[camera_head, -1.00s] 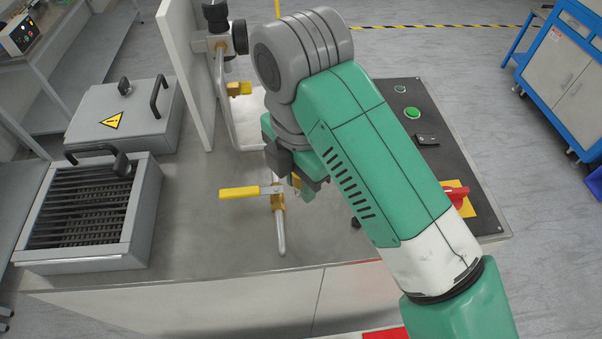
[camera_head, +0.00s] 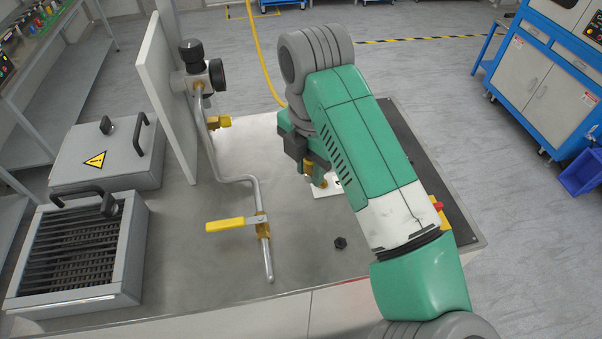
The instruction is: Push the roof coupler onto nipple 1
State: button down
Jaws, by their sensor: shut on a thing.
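My gripper (camera_head: 314,186) points down over the right part of the bench, right of the pipe. It is shut on a small brass piece (camera_head: 308,170), which looks like the roof coupler; my fingers and wrist hide most of it. A yellow hose (camera_head: 262,55) comes down from above and passes behind my wrist. A white plate (camera_head: 337,187) with a dark mark lies under the gripper. Whether a nipple stands there, and whether the coupler touches it, I cannot tell. A brass fitting (camera_head: 219,122) sticks out from the pipe to the left, apart from my gripper.
A bent pipe (camera_head: 232,180) with a yellow-handled valve (camera_head: 236,224) stands left of my gripper. A gauge (camera_head: 218,74) sits at its top by an upright panel (camera_head: 165,95). A black knob (camera_head: 340,243) lies in front. A grilled box (camera_head: 130,255) is at left.

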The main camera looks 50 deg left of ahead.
jog(key=w+a+p, duration=0.2)
jog(key=w, duration=0.3)
jog(key=shift+w+a, duration=0.25)
jog(key=shift+w, duration=0.15)
jog(key=shift+f, duration=0.15)
jog(key=shift+f+b, duration=0.4)
jog(key=shift+f, duration=1.9)
jog(key=shift+f+p, duration=0.75)
jog(key=shift+p, duration=0.1)
jog(key=shift+f+b, duration=0.4)
jog(key=shift+f, duration=0.75)
dwell(1.2)
